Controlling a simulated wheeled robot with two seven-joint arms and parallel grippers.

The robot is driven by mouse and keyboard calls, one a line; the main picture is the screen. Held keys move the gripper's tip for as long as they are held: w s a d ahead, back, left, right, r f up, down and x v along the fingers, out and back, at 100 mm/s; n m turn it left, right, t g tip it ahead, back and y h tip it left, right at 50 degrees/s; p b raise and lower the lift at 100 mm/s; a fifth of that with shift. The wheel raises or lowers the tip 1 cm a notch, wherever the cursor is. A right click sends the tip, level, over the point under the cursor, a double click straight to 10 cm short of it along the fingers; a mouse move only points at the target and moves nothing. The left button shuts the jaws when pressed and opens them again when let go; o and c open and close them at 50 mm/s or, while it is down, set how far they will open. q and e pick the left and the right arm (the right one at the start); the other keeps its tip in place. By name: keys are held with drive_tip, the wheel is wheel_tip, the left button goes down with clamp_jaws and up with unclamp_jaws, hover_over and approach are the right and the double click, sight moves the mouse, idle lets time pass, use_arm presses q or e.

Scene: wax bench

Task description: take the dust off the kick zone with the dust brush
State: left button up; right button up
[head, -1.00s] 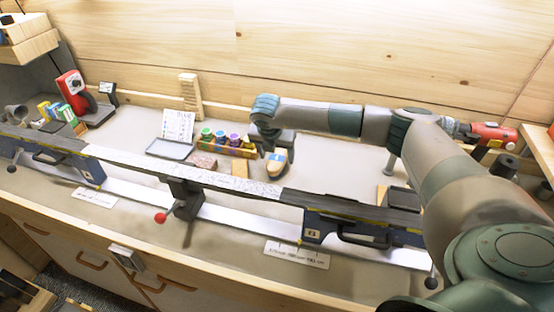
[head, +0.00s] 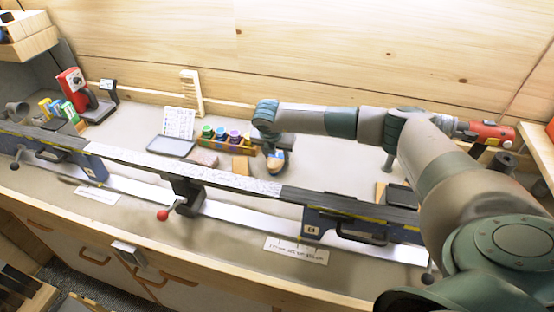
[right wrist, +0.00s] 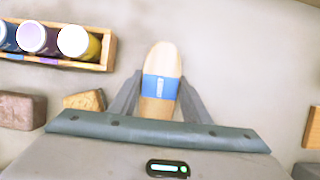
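The dust brush (head: 276,161) has a pale wooden body with a blue band and stands at the back of the bench; it also shows in the right wrist view (right wrist: 160,87). My right gripper (right wrist: 161,80) has a finger against each side of it and looks shut on it, low over the bench. Its fingers are partly hidden in the head view. The kick zone (head: 235,181) is the pale, speckled middle stretch of the dark ski, which lies base up across the bench in front of the brush. My left gripper is not in view.
The ski rests on a middle support (head: 185,192) and blue end clamps (head: 322,228). Left of the brush are a wooden rack of colored jars (head: 228,140), a cork block (head: 241,165) and a grey tray (head: 171,146). A red iron (head: 72,86) stands far left.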

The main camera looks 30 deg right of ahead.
sight(281, 152)
drive_tip(key=shift+r, duration=0.1)
drive_tip(key=shift+r+b, duration=0.45)
drive_tip(key=shift+b, duration=0.05)
drive_tip(key=r, duration=0.1)
drive_tip(key=r+b, duration=0.2)
drive_tip(key=shift+s+d, duration=0.3)
drive_tip(key=s+d+r+b, duration=0.4)
drive_tip(key=s+d+r, duration=0.2)
drive_tip(key=s, duration=0.3)
drive_tip(key=shift+r+b, duration=0.4)
drive_tip(key=shift+r, duration=0.1)
drive_tip(key=o, duration=0.6)
drive_tip(key=c, duration=0.4)
